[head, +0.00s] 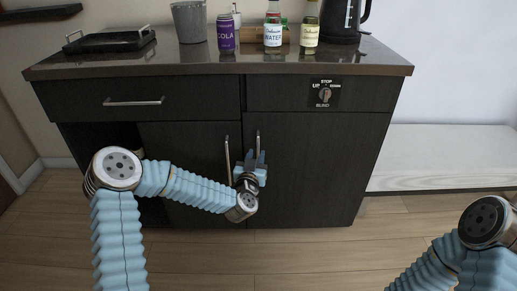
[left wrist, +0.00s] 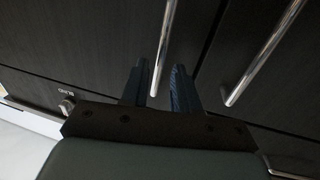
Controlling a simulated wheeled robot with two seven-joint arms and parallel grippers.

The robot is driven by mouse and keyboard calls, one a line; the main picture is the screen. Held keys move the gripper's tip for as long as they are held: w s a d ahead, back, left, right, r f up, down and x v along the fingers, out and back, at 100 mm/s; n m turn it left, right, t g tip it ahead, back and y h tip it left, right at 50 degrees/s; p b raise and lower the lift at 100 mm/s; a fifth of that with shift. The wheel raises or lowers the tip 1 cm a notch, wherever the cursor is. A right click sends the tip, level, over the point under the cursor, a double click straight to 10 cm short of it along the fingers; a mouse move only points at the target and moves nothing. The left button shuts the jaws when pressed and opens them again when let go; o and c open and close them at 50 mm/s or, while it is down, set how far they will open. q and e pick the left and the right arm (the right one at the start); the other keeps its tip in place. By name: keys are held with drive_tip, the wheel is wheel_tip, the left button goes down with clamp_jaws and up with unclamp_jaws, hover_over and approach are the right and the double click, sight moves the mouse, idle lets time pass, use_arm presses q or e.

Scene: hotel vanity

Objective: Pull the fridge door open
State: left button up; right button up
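The dark vanity has two lower doors, both shut flush. The right door (head: 310,175) has a vertical metal handle (head: 257,143), and the left door (head: 185,140) has another handle (head: 227,158). No label shows which is the fridge door. My left gripper (head: 257,163) is at the right door's handle, near its lower part. In the left wrist view, its two dark fingers (left wrist: 158,88) are apart, with the right door's handle (left wrist: 166,40) between them. I cannot tell whether either finger touches it. The left door's handle (left wrist: 262,58) is outside the fingers. My right gripper is out of view.
Drawers sit above the doors; one has a handle (head: 134,102), and a switch panel (head: 324,94) is at right. The countertop (head: 180,66) holds bottles, a tray (head: 110,41), a bin (head: 189,21) and a kettle (head: 343,18). A low white bench (head: 440,155) stands right. Floor in front is clear.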

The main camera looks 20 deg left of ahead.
sight(258, 151)
use_arm(q)
drive_tip(key=w, duration=0.4)
drive_tip(key=shift+a, duration=0.15)
clamp_jaws()
